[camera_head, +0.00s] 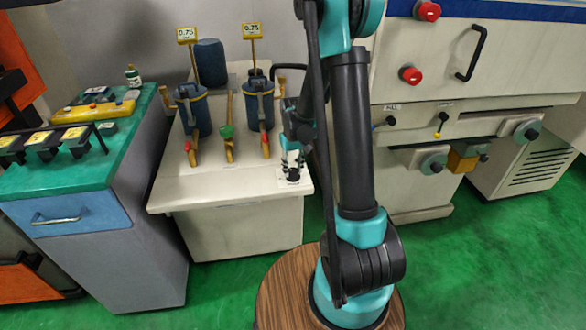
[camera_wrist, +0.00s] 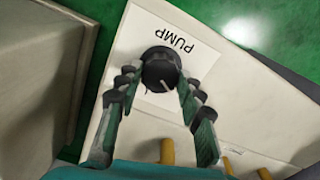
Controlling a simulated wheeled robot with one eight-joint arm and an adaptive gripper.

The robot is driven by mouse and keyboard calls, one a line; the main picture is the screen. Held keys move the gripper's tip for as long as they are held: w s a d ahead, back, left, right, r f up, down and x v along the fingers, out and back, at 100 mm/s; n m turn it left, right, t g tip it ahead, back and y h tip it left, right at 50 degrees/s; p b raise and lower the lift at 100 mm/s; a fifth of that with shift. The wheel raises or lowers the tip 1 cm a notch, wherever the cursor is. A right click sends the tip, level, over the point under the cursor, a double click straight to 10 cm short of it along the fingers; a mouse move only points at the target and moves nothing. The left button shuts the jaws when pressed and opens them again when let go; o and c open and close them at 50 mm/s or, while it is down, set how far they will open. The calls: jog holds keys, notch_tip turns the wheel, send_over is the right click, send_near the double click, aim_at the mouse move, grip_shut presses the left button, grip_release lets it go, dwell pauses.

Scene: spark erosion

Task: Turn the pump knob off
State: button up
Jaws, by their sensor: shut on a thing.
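The pump knob (camera_wrist: 160,72) is a round black knob with a pale pointer line, on a white label (camera_wrist: 178,38) that reads PUMP. In the wrist view the label appears upside down, and the pointer line slants toward the lower right. My gripper (camera_wrist: 158,77) has its two fingers on either side of the knob and is shut on it. In the head view my gripper (camera_head: 291,172) is at the front right corner of the white pump cabinet (camera_head: 235,222), pointing down. The knob itself is hidden there behind the gripper.
Two blue filter canisters (camera_head: 194,112) (camera_head: 259,106) with red-handled and green-handled valves stand on the cabinet, left of my gripper. A green-topped bench (camera_head: 60,176) is at the left. A large machine (camera_head: 420,75) with red buttons stands at the right.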

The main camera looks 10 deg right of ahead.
aim_at(293, 170)
jog(key=n, duration=0.5)
jog(key=shift+n, duration=0.4)
dwell(0.4)
jog(key=o, duration=1.2)
jog(key=shift+c, duration=0.2)
notch_tip(293, 170, up, 12)
